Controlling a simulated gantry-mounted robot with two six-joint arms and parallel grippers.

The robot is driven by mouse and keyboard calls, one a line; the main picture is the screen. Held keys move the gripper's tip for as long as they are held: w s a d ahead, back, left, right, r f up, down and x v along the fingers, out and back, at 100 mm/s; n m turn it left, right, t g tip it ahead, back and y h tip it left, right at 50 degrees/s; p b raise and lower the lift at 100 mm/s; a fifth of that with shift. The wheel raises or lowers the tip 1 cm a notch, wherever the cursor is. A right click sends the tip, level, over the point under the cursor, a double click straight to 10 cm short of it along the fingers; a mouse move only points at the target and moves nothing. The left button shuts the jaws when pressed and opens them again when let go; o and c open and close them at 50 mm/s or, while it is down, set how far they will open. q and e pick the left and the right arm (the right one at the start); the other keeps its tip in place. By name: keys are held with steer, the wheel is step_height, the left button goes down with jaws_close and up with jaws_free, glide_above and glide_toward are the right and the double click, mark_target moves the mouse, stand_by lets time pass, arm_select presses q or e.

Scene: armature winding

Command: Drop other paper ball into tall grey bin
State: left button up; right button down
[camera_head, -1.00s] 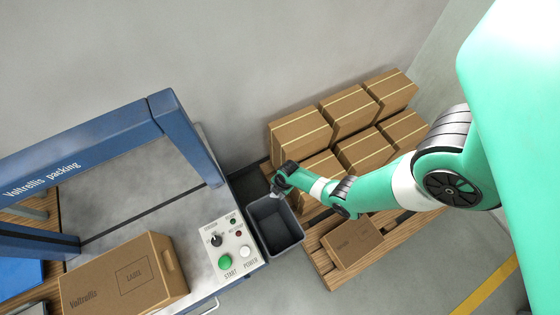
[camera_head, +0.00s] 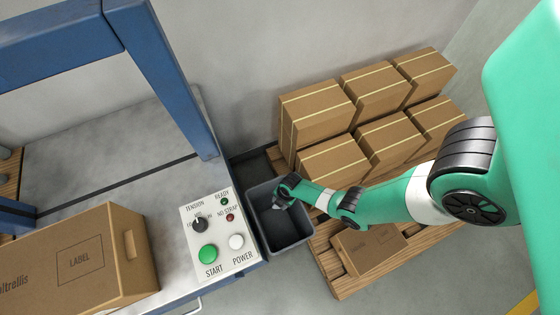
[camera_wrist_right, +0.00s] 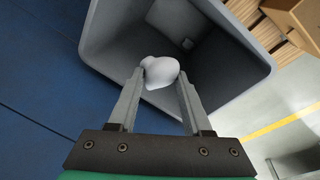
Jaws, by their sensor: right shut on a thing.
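The tall grey bin (camera_head: 268,241) stands on the floor between the strapping machine and the pallet. It also fills the upper part of the right wrist view (camera_wrist_right: 222,88). My right gripper (camera_head: 280,203) is over the bin's opening. In the right wrist view my right gripper (camera_wrist_right: 160,92) is shut on a white paper ball (camera_wrist_right: 160,72), held between its fingertips with the bin's inside behind it. My left gripper is not in view.
The strapping machine with its control panel (camera_head: 219,235) is left of the bin. A carton (camera_head: 75,265) lies on its table. Strapped cartons (camera_head: 318,114) are stacked on a wooden pallet (camera_head: 349,285) at right, with a flat carton (camera_head: 368,247) in front.

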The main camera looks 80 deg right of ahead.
step_height(320, 180, down, 6)
steer(key=b, duration=0.5)
steer(key=shift+r, duration=0.1)
steer(key=shift+c, duration=1.4)
jaws_free()
steer(key=r+p, duration=0.3)
steer(key=r, duration=0.1)
steer(key=s+r+p, duration=0.1)
steer(key=r+p, duration=0.2)
steer(key=p, duration=0.1)
steer(key=s+r+p, duration=0.1)
steer(key=r+p, duration=0.3)
steer(key=shift+d+r, duration=0.15)
steer(key=shift+r, duration=0.15)
steer(key=shift+f, duration=0.1)
